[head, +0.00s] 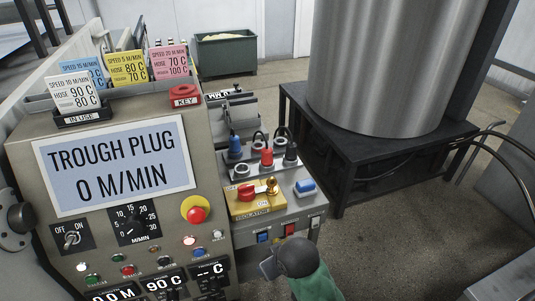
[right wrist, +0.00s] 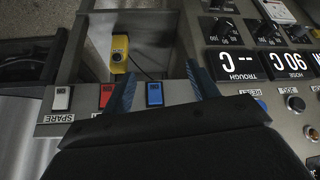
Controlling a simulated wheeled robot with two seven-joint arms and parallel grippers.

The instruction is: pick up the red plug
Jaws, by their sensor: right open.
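The red plug (head: 266,157) stands upright on the grey socket panel in the head view, between a blue plug (head: 235,145) and a black plug (head: 290,153). My right gripper (head: 268,266) is at the bottom of the head view, below and apart from the red plug, in front of the panel's lower switches. In the right wrist view my right gripper (right wrist: 160,72) has its two fingers spread with nothing between them. The red plug is not seen in the right wrist view. My left gripper is not in view.
A yellow isolator box (head: 256,196) with a red handle lies just in front of the plugs. A blue switch (right wrist: 154,94) and red switch (right wrist: 106,95) sit near my right fingers. The control console (head: 60,230) stands left; a large metal drum (head: 390,70) stands right.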

